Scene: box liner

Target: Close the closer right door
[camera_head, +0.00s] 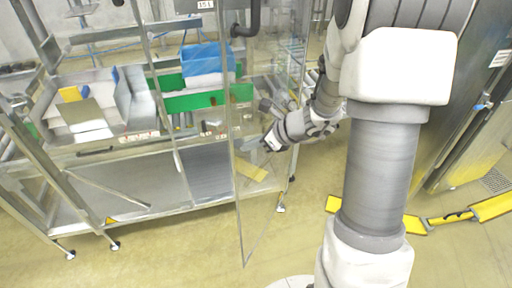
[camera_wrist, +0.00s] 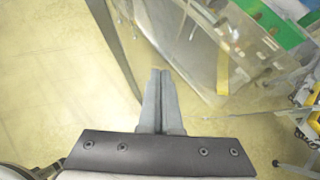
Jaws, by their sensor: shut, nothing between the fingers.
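The closer right door is a clear panel in a thin metal frame (camera_head: 238,200). In the head view it stands swung out from the machine's front, with its free lower corner hanging over the floor. A dark curved handle (camera_head: 252,22) shows near its top. My gripper (camera_head: 268,146) is beside the panel, to the right of its long upright edge. I cannot tell whether it touches the panel. In the wrist view my gripper (camera_wrist: 160,72) has its two grey fingers together, with nothing between them.
A yellow floor-level bar (camera_head: 490,207) lies at the right, near a grey cabinet (camera_head: 482,100). The floor in front is clear.

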